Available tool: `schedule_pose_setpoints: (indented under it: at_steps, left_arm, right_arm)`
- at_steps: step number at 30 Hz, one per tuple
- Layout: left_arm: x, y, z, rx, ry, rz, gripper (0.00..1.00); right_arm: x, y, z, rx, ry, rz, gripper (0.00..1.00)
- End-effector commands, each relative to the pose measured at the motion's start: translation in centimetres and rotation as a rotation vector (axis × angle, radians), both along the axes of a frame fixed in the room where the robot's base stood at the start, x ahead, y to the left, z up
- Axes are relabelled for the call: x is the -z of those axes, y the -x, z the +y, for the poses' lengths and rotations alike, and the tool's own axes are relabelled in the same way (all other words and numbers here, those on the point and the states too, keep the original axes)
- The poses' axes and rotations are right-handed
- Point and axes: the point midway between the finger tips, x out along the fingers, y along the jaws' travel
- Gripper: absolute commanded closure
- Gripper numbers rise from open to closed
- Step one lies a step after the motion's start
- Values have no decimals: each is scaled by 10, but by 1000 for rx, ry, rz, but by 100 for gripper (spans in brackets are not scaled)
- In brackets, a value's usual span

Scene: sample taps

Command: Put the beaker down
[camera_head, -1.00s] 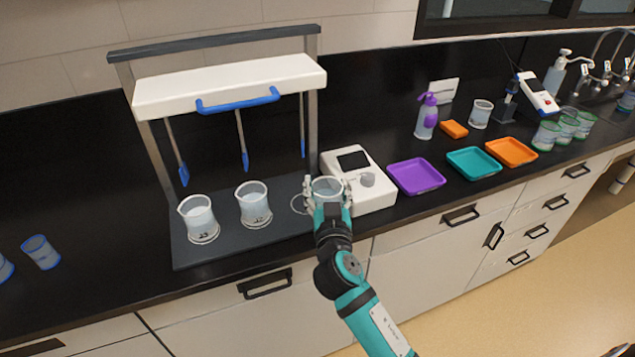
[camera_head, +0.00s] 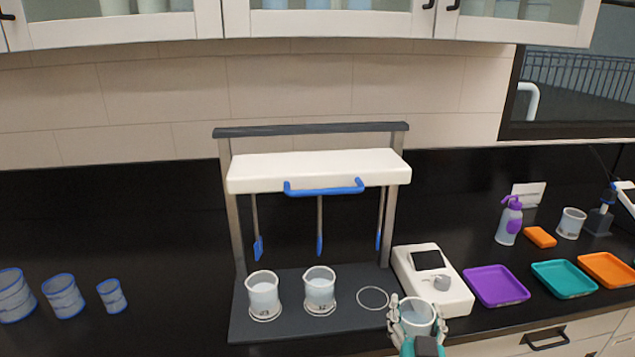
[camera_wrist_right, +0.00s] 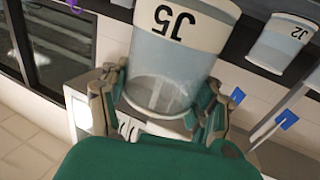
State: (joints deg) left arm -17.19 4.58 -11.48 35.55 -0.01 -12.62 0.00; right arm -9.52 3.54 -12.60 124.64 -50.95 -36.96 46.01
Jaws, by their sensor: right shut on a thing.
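My right gripper (camera_head: 418,327) is shut on a clear beaker (camera_head: 417,312) with pale liquid. In the right wrist view the beaker (camera_wrist_right: 178,50) carries the label J5 and sits between the fingers (camera_wrist_right: 158,100). In the head view it is in front of the white control box, just right of the empty ring (camera_head: 373,298) on the dark stirrer base (camera_head: 300,333). Two filled beakers stand on that base, one at left (camera_head: 264,296) and one in the middle (camera_head: 319,291). A beaker labelled J2 (camera_wrist_right: 283,42) shows in the wrist view. My left gripper is not in view.
Above the base hangs a white stirrer head (camera_head: 320,171) with a blue handle and several blue-tipped paddles. The white control box (camera_head: 432,280) stands right of the base. Purple (camera_head: 497,287), teal (camera_head: 564,279) and orange trays lie further right. Blue-rimmed beakers (camera_head: 63,296) stand at the left.

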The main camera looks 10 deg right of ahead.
Motion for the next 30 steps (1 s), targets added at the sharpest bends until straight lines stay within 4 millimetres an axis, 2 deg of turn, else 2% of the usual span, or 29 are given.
schedule_pose_setpoints:
  at_steps: [8,12,16,20,24,27,30]
  left_arm:
    - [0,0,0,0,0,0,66]
    - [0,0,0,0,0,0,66]
    - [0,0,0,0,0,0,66]
    - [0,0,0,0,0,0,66]
    - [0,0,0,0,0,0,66]
    - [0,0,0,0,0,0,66]
    - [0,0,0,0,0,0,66]
  right_arm:
    - [29,66,19,-125,-4,14,78]
    - [34,101,28,-187,-5,9,78]
    - [34,125,33,-229,-5,4,78]
    - [32,139,36,-251,-3,0,78]
    - [31,142,37,-259,-1,-4,78]
    - [31,138,37,-255,-1,-6,78]
    - [31,125,35,-237,-2,-8,78]
